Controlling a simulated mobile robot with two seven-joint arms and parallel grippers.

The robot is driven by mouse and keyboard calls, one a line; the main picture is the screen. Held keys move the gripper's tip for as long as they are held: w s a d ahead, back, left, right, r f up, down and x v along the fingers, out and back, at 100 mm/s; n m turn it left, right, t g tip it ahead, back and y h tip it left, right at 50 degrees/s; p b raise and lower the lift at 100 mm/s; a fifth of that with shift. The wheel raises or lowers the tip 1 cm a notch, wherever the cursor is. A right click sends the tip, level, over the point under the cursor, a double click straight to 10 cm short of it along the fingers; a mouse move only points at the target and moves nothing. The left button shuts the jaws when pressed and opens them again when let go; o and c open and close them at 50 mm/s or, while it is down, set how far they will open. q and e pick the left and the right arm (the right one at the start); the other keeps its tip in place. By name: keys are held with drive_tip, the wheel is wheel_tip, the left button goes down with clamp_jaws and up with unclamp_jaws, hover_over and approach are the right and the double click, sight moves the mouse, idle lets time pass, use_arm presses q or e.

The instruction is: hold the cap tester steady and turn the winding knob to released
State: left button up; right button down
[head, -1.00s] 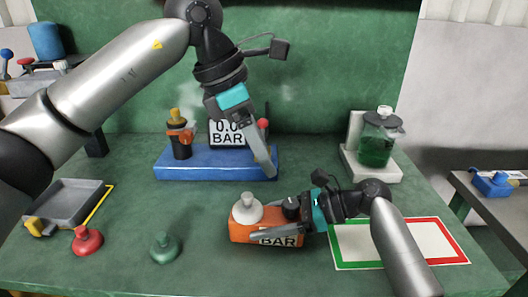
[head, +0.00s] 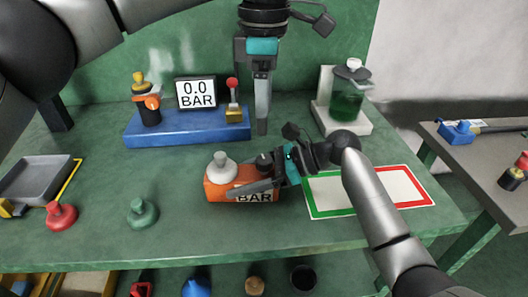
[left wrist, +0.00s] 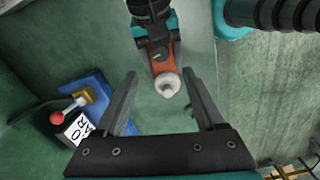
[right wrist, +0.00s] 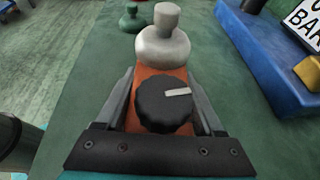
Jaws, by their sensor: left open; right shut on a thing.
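The cap tester is an orange block (head: 214,191) marked BAR on the table, with a pale grey cap (head: 221,168) on its left end. Its black winding knob (head: 265,163) shows clearly in the right wrist view (right wrist: 160,112), with a white pointer mark toward the right. My right gripper (head: 240,188) is shut on the orange block, one finger along each side, with the knob between them. My left gripper (head: 262,130) is open and empty, pointing down above and behind the tester. In the left wrist view, the grey cap (left wrist: 167,84) appears between its spread fingers, apart from them.
A blue base (head: 180,131) with a 0.0 BAR display (head: 196,93) and red-tipped lever (head: 232,86) stands behind. A green jar (head: 347,103) is at back right. A red-green bordered mat (head: 325,207) lies right. Red (head: 61,216) and green (head: 142,212) stoppers sit front left.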

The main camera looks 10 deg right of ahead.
sight(264, 159)
use_arm(q)
wheel_tip(264, 159, down, 10)
idle(0.4)
clamp_jaws()
idle(0.5)
